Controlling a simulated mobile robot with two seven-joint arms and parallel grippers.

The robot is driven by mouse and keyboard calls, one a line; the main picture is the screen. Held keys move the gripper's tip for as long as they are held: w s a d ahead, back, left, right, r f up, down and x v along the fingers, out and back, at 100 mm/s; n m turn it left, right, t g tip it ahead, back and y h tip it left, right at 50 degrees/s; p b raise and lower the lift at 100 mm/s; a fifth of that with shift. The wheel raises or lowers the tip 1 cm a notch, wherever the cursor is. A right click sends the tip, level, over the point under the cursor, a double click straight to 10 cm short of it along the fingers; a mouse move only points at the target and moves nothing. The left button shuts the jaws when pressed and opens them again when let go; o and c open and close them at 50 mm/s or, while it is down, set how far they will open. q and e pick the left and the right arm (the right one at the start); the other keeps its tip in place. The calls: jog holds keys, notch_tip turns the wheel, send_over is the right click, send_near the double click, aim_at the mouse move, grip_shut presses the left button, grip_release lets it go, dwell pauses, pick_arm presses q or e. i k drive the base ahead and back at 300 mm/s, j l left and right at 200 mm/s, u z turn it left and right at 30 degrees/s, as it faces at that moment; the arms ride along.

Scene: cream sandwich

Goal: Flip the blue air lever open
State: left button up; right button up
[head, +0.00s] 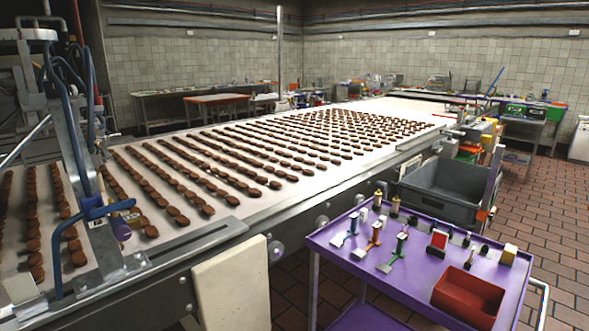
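A blue lever-like handle (108,209) sits on a blue pipe (57,250) at the left, in front of the conveyor. It points to the right, roughly level. Whether its valve is open or shut cannot be told. A purple cart (415,285) at the lower right carries a row of small lever-like parts: one blue-grey (345,233), one orange (368,242) and one green (393,254). Which blue part is the air lever is not certain. Neither of my grippers is in view.
A long conveyor (225,222) carries rows of brown biscuits. A metal machine frame (75,150) stands over its left end. A grey bin (440,190) is behind the cart, which also holds a red tray (468,292). Brick floor (545,215) is clear at the right.

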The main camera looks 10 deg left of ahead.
aim_at(94, 212)
jog(key=u, duration=1.35)
